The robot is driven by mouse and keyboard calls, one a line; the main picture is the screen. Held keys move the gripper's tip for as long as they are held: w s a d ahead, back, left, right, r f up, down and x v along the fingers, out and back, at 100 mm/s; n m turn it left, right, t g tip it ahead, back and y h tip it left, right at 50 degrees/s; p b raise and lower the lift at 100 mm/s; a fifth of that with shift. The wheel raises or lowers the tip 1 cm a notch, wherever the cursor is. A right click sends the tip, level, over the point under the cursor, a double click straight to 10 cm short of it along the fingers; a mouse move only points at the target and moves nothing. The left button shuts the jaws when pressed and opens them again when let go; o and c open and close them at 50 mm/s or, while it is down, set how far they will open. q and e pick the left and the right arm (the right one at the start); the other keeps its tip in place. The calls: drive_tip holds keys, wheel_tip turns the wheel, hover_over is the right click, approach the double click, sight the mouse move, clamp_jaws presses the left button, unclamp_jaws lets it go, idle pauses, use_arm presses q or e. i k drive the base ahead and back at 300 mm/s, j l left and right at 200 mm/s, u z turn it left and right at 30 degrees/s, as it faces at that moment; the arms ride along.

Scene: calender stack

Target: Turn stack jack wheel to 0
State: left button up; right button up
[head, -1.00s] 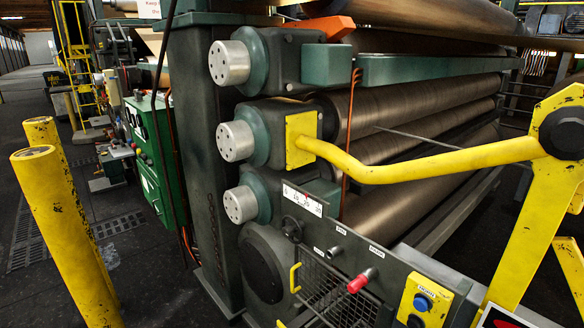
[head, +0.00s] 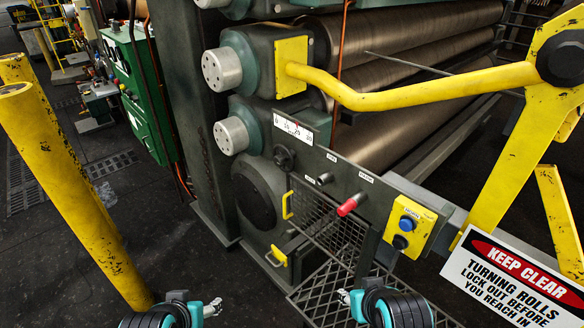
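A small dark round hand wheel (head: 284,158) sits on the grey panel of the roll stack. A white scale plate (head: 293,129) with black numbers and a small red mark is just above it; its exact reading is too small to tell. My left gripper (head: 213,306) is at the bottom edge, low and left of the wheel. My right gripper (head: 344,297) is at the bottom, low and right of the wheel. Both are well apart from the wheel and panel. Their fingers are too small to show whether they are open or shut.
The panel also carries a red-ended lever (head: 350,205), a small knob (head: 325,178) and a yellow button box (head: 411,226). A yellow bent bar (head: 420,92) crosses the rolls. A keep-clear sign (head: 515,280) stands right. Yellow posts (head: 75,190) stand left, with open floor between.

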sight(280, 159)
drive_tip(key=z, duration=0.95)
drive_tip(key=i+j+z, duration=0.1)
drive_tip(key=j+z, duration=0.65)
drive_tip(key=z, duration=0.15)
drive_tip(key=j+z, duration=0.85)
drive_tip(key=k+j, duration=0.1)
drive_tip(key=j, duration=0.3)
drive_tip(key=j+z, duration=0.1)
drive_tip(key=j, duration=0.3)
drive_tip(key=k+j, duration=0.15)
drive_tip(key=j, duration=0.25)
drive_tip(key=k+j, duration=0.1)
drive_tip(key=j, duration=0.25)
drive_tip(key=k+j+z, duration=0.1)
drive_tip(key=j, duration=0.3)
drive_tip(key=k+j, duration=0.1)
drive_tip(key=j, duration=0.3)
